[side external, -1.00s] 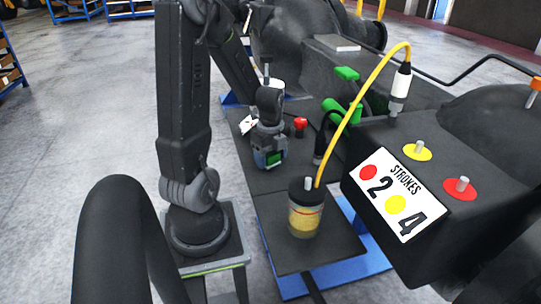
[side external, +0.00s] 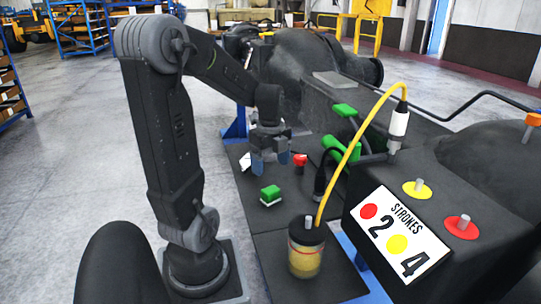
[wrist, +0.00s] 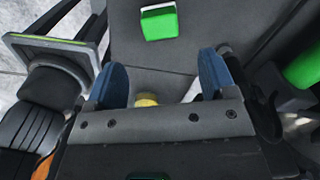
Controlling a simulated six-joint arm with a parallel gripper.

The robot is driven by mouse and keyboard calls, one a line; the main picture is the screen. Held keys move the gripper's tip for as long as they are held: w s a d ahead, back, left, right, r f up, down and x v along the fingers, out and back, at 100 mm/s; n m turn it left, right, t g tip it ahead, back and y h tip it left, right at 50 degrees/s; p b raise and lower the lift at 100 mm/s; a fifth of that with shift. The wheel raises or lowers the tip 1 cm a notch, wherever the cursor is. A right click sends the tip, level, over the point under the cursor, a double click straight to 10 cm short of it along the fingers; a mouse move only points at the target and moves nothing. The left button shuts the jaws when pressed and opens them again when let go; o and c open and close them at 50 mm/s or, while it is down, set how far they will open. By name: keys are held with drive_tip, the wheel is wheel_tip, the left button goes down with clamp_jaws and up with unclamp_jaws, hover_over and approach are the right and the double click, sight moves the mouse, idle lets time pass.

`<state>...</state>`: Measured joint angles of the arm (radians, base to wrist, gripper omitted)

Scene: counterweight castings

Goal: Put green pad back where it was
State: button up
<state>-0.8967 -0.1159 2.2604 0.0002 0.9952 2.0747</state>
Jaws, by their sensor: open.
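The green pad (side external: 270,192), a small green block with a white underside, lies on the dark plate (side external: 255,217) in the side external view. In the wrist view it shows at the top (wrist: 160,25), beyond my fingertips. My gripper (side external: 270,161) is open, with blue fingers, behind and above the pad, and apart from it. In the wrist view the blue fingers (wrist: 163,72) stand wide apart with no pad between them.
A jar with yellow contents (side external: 305,250) stands in front of the pad, with a yellow hose rising from it. A red knob (side external: 300,161) and a green cylinder (side external: 341,148) sit to the right of my gripper. Bare plate surrounds the pad.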

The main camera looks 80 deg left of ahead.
drive_tip(key=d+r+n+t, duration=0.1)
drive_tip(key=d+r+n, duration=0.1)
drive_tip(key=d+n, duration=0.2)
drive_tip(key=d+r+n+t, duration=0.2)
drive_tip(key=d+r+n, duration=0.1)
drive_tip(key=d, duration=0.8)
drive_tip(key=d+r+n+t, duration=0.2)
drive_tip(key=d+n, duration=0.3)
drive_tip(key=d, duration=0.2)
drive_tip(key=shift+s+d+r+n, duration=0.1)
drive_tip(key=shift+d+r+n, duration=0.05)
drive_tip(key=shift+d+n, duration=0.2)
drive_tip(key=shift+s+d+n+t, duration=0.25)
drive_tip(key=shift+d+n+t, duration=0.1)
drive_tip(key=shift+n, duration=0.1)
